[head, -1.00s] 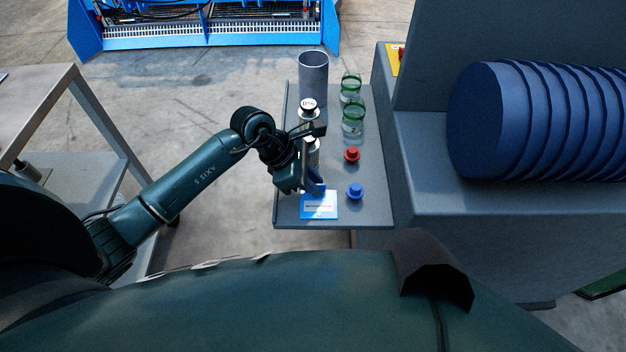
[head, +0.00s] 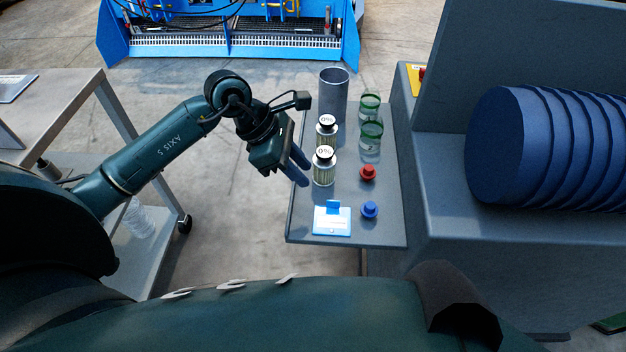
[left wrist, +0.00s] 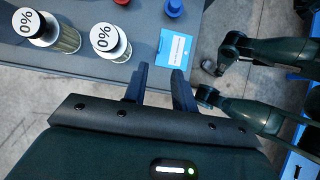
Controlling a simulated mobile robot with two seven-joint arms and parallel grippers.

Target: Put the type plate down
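The type plate (head: 332,222) is a small white and blue card with a blue tab standing up from it. It lies at the near left corner of the grey table (head: 300,225), and it also shows in the left wrist view (left wrist: 175,48). My left gripper (head: 297,165) is open and empty, off the table's left edge, up and left of the plate in the head view. In the left wrist view its two fingers (left wrist: 161,80) stand apart with nothing between them, clear of the plate. My right gripper is not in view.
Two jars with "0%" lids (head: 324,167) stand close to my left gripper. A grey cylinder (head: 333,92), green-rimmed glasses (head: 371,138), a red knob (head: 368,173) and a blue knob (head: 370,210) share the table. A machine (head: 520,220) borders the right side.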

